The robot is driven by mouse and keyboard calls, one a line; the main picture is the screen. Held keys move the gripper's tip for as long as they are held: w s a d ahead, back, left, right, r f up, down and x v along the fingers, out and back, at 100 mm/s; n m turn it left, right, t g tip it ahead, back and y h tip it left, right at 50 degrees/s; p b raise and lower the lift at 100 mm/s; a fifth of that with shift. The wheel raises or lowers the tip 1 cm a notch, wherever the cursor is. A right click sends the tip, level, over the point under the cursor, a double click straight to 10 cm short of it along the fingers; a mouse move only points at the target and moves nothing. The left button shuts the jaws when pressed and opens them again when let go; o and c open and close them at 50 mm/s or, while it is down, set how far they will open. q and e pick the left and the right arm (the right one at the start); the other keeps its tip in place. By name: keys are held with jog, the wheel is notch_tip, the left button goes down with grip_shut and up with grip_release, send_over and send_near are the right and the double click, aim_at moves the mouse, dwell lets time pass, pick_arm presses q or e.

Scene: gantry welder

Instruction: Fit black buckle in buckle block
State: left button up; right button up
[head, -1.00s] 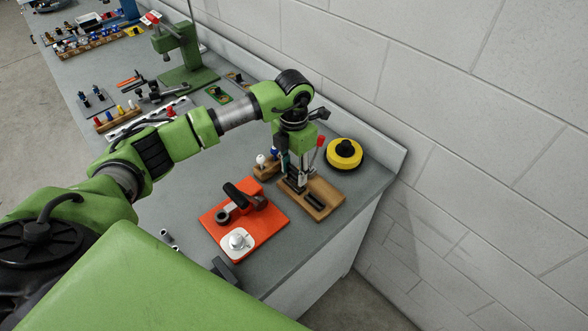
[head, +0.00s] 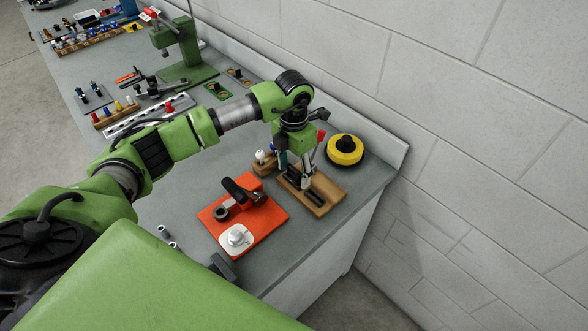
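The wooden buckle block (head: 327,207), with dark slot-like parts on its top, lies near the right end of the grey bench. My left gripper (head: 307,184) points down just over the middle of this block. Its fingertips are close to the top, and I cannot tell whether they touch it. The black buckle cannot be told apart from the dark parts at the block and under the gripper. I cannot make out whether the fingers hold anything. My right gripper is out of view.
A red plate (head: 264,229) with a black-handled clamp lies left of the block. A yellow and black round object (head: 345,151) stands behind it on the right. A small wooden holder (head: 263,166) with coloured knobs sits close behind the gripper. The wall runs along the bench's back.

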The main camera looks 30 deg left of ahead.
pick_arm(q)
jog(key=shift+r, duration=0.1)
notch_tip(320, 180, up, 12)
dwell(0.6)
